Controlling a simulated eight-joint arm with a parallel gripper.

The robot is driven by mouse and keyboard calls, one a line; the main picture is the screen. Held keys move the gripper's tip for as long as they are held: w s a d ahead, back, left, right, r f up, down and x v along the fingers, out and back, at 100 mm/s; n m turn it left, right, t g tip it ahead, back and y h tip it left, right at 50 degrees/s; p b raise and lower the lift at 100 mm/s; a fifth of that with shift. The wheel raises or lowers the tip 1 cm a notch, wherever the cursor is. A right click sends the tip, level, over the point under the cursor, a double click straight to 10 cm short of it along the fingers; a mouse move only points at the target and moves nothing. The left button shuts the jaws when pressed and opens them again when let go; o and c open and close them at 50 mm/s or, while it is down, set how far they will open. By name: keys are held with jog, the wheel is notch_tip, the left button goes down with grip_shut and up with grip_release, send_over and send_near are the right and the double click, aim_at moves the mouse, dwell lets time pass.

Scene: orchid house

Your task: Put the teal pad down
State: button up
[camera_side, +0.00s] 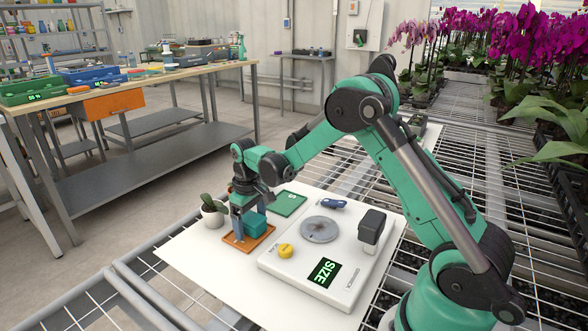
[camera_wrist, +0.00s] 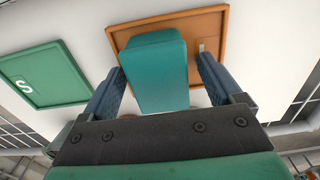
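The teal pad (camera_wrist: 155,75) is a block with a flat top. It is over the orange tray (camera_wrist: 212,22), which shows beyond and beside it. In the side view the pad (camera_side: 255,223) appears to rest on the orange tray (camera_side: 232,240); its underside is hidden. My gripper (camera_wrist: 159,66) has one finger on each side of the pad. A narrow gap shows between the pad and the right finger; the left finger is very close to it. In the side view my gripper (camera_side: 247,212) is low over the tray and partly covers the pad.
A green tray marked S (camera_wrist: 42,78) lies left of the orange tray in the wrist view. In the side view, a potted plant (camera_side: 212,212) stands close left of my gripper. A white scale (camera_side: 282,268) with a yellow knob (camera_side: 286,251) is to the right.

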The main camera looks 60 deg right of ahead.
aim_at(250, 216)
notch_tip(250, 216, up, 11)
jog(key=s+a+r+t, duration=0.2)
jog(key=s+a+t, duration=0.5)
jog(key=s, duration=0.6)
jog(key=shift+a, duration=1.05)
jog(key=shift+r, duration=0.1)
jog(key=shift+o, duration=0.5)
